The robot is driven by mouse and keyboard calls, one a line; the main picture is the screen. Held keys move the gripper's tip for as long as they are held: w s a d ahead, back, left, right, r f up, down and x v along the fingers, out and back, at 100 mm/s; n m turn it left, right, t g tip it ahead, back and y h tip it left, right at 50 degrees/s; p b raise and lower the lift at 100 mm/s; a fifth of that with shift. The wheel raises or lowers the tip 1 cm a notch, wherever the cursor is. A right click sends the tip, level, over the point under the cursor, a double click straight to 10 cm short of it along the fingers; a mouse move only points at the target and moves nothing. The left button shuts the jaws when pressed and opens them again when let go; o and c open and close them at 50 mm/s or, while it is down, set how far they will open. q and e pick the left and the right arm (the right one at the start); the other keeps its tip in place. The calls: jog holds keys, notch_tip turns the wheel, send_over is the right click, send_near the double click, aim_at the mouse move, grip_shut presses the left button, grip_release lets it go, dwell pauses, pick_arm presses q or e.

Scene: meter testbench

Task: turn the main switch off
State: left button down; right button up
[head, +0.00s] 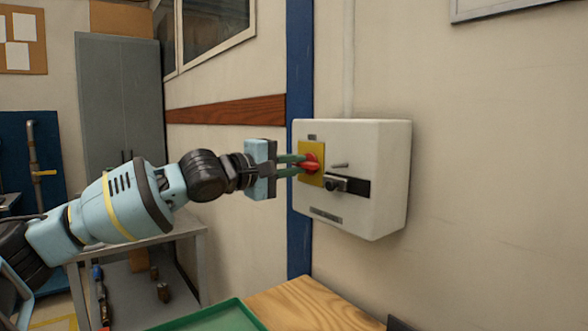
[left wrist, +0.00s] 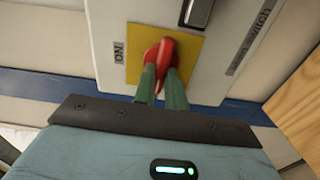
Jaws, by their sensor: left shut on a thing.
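The main switch is a red rotary handle (head: 314,163) on a yellow plate (head: 304,178), on the front of a white wall box (head: 362,215). My left gripper (head: 299,166) reaches it from the left, with its green fingers shut on the handle. In the left wrist view, the fingers (left wrist: 161,85) close around the lower part of the red handle (left wrist: 163,48). The handle points roughly up and down in that picture. An "ON" label (left wrist: 119,52) sits beside the yellow plate (left wrist: 204,50). The fingers hide part of the handle. My right gripper is not in view.
A dark latch-like fitting (head: 345,185) sticks out beside the yellow plate. A blue post (head: 300,75) runs just left of the box. Below are a wooden top (head: 310,305) and a green tray (head: 215,318). A metal table (head: 190,226) stands behind my left arm.

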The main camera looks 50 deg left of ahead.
pick_arm(q)
jog(key=shift+n, duration=0.4)
jog(key=c, duration=1.4)
grip_release()
jog(key=shift+c, duration=0.2)
jog(key=shift+s, duration=0.1)
jog(key=s, duration=0.7)
jog(key=shift+s+a, duration=0.3)
jog(key=shift+a, duration=0.05)
